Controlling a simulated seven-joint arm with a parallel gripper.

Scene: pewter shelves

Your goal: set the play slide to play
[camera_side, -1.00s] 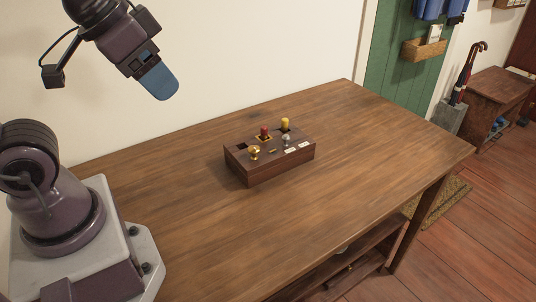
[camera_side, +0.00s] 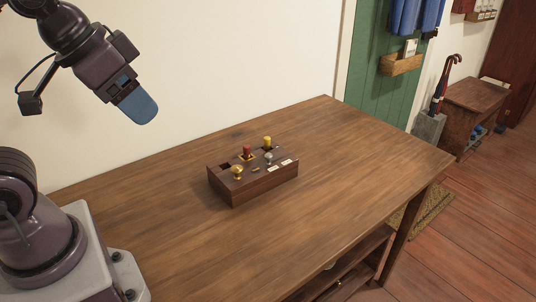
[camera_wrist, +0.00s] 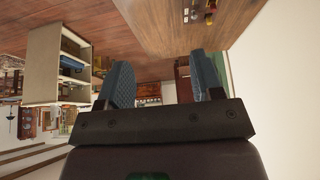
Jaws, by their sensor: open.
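A dark wooden control box (camera_side: 238,197) sits on the table. Its top carries a brass knob (camera_side: 237,170), a red-topped control (camera_side: 247,152), a yellow-topped control (camera_side: 267,142) and a silver knob (camera_side: 268,157). White labels on it are too small to read, so I cannot tell which control is the play slide. In the wrist view, part of the box's controls shows at the top edge (camera_wrist: 210,6). My gripper (camera_side: 140,106) is up and left of the box, well above the table and touching nothing. In the wrist view its blue fingers (camera_wrist: 164,80) stand apart and empty.
The wooden table (camera_side: 330,190) is clear around the box. A pale wall rises behind it. Further right stand a green door (camera_side: 365,100), an umbrella in a stand (camera_side: 430,125) and a small wooden cabinet (camera_side: 470,110), all away from the box.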

